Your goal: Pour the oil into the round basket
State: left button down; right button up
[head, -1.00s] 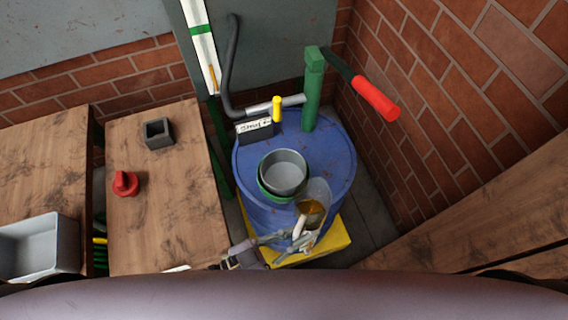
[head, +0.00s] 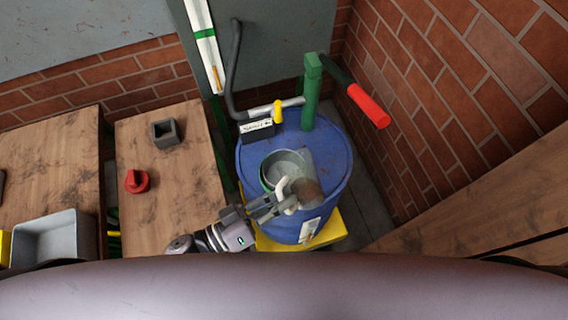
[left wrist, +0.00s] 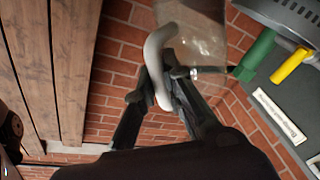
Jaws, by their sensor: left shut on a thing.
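The round basket (head: 279,160) is grey, with a green rim around its lower side, and sits on top of the blue drum (head: 325,165). A clear jug (head: 309,170) with a white handle is tilted over the basket's right side. A brownish patch shows in its lower part; I cannot tell whether oil is flowing. My left gripper (head: 280,204) is shut on the white handle, at the basket's near side. In the left wrist view, the fingers (left wrist: 166,88) close around the handle (left wrist: 153,55), and the clear jug (left wrist: 197,30) lies beyond. My right gripper is not in view.
A green pump post (head: 311,95) with a red-gripped lever (head: 368,105) stands behind the basket. A dark box with a white label (head: 257,128) stands left of it. A wooden table (head: 165,210) is at left, a brick wall (head: 450,90) at right.

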aim_at(275, 189)
pick_arm(q)
jog(key=shift+w+f+n+b, duration=0.1)
jog(key=shift+f+n+b, duration=0.05)
jog(key=shift+n+b, duration=0.2)
jog(key=shift+w+a+f+n+b, duration=0.1)
jog(key=shift+w+a+n+b, duration=0.2)
jog(key=shift+n, duration=0.35)
jog(key=shift+w+d+n+b, duration=0.1)
jog(key=shift+n+b, duration=0.3)
jog(key=shift+n, duration=0.2)
jog(key=shift+w+a+r+n, duration=0.15)
jog(key=shift+r+n, duration=0.25)
jog(key=shift+n, duration=0.1)
jog(key=shift+w+a+r+n, duration=0.1)
jog(key=shift+r+n, duration=0.25)
jog(key=shift+n, duration=0.15)
jog(key=shift+w+a+f+n+b, duration=0.2)
jog(key=shift+f+n+b, duration=0.1)
jog(key=shift+n, duration=0.3)
jog(key=shift+w+r+n+t, duration=0.1)
jog(key=shift+w+n+t, duration=0.1)
jog(key=shift+n+t, duration=0.2)
